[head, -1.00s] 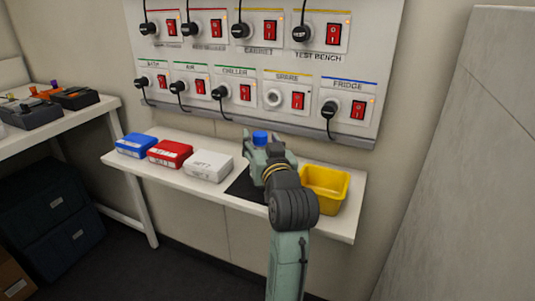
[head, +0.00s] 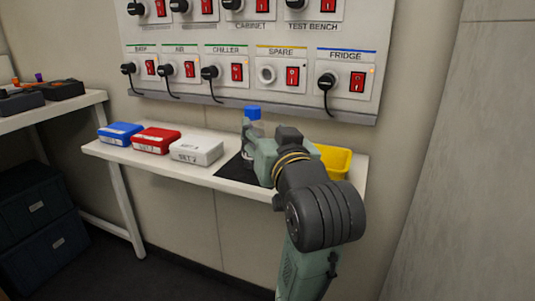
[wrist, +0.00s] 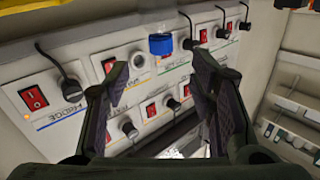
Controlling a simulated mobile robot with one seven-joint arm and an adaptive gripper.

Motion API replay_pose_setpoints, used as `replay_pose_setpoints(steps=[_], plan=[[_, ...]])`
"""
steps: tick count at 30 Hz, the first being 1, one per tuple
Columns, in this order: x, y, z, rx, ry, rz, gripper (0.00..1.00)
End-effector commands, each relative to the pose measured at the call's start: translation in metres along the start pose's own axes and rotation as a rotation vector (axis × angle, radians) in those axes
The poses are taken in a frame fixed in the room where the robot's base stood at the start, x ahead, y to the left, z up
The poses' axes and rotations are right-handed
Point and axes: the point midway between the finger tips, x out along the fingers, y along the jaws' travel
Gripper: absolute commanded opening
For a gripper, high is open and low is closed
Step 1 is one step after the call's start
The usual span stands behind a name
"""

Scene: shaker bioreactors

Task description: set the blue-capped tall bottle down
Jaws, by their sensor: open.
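The tall bottle's blue cap (head: 253,111) shows in the head view above a clear upper body. The bottle appears upright over the black mat (head: 232,172) on the white shelf; its base is hidden behind my gripper. My gripper (head: 250,146) is in front of it, close to the bottle. In the wrist view the blue cap (wrist: 160,44) lies in the gap between the fingers, toward and beyond their tips. My gripper (wrist: 162,72) is open there, with a wide gap between the two dark finger pads.
A blue box (head: 120,134), a red box (head: 156,140) and a white box (head: 197,151) stand left of the mat. A yellow bin (head: 335,160) is at the right, partly behind my arm. A panel of sockets and red switches (head: 250,72) is on the wall behind.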

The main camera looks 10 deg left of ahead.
Motion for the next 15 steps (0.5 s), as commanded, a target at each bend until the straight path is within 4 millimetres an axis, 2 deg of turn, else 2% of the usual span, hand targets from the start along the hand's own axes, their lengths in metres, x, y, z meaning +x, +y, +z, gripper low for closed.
replay_pose_setpoints(steps=[15], plan=[[-0.0042,-0.0045,-0.0014,-0.004,0.009,-0.006,0.50]])
